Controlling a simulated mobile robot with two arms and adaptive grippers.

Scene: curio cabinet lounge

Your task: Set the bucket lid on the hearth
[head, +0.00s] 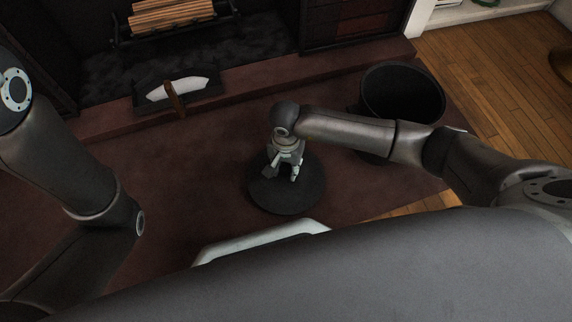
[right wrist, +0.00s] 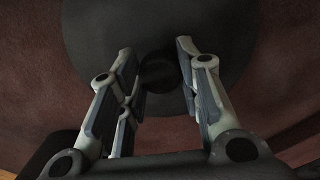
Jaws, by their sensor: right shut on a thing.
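The bucket lid (head: 287,201) is a dark round disc over the reddish-brown hearth (head: 215,205), in the middle of the head view. My right gripper (head: 288,173) points down at the lid's centre and is shut on its knob. In the right wrist view the dark knob (right wrist: 160,74) shows between the fingertips, with the lid (right wrist: 215,25) spread behind it. I cannot tell whether the lid touches the hearth or hangs just above it. My left arm shows at the left of the head view, but its gripper is out of sight.
An open black bucket (head: 403,93) stands at the right. A dustpan-like tray with a white patch and brown handle (head: 174,97) lies near the fireplace, where a rack of logs (head: 170,14) stands. Wooden floor (head: 495,75) lies to the right. The hearth left of the lid is clear.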

